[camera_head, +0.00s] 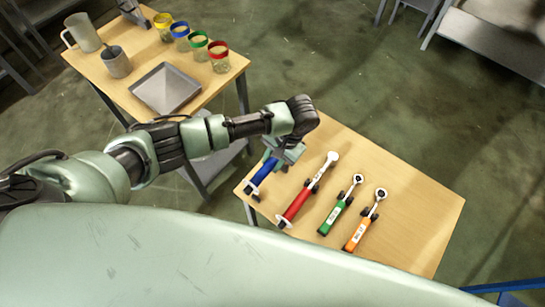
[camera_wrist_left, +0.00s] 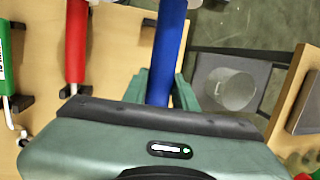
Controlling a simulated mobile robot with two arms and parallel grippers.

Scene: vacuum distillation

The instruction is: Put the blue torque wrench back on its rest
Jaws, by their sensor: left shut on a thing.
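The blue torque wrench (camera_head: 262,172) is at the left end of the wooden tool table, beside the red wrench (camera_head: 297,203). My left gripper (camera_head: 284,152) is shut on it from above, and the gripper and wrist hide its far end. In the left wrist view the blue handle (camera_wrist_left: 167,50) runs between the fingers of my left gripper (camera_wrist_left: 160,92). A black rest piece (camera_head: 251,193) shows at the handle's near end. Whether the wrench lies fully in its rest or just above it, I cannot tell. My right gripper is not in view.
Red, green (camera_head: 335,213) and orange (camera_head: 359,232) wrenches lie on black rests to the right. The tool table's right part (camera_head: 420,210) is clear. Another table (camera_head: 125,80) at upper left holds a grey tray (camera_head: 165,89), colour-rimmed jars and metal vessels.

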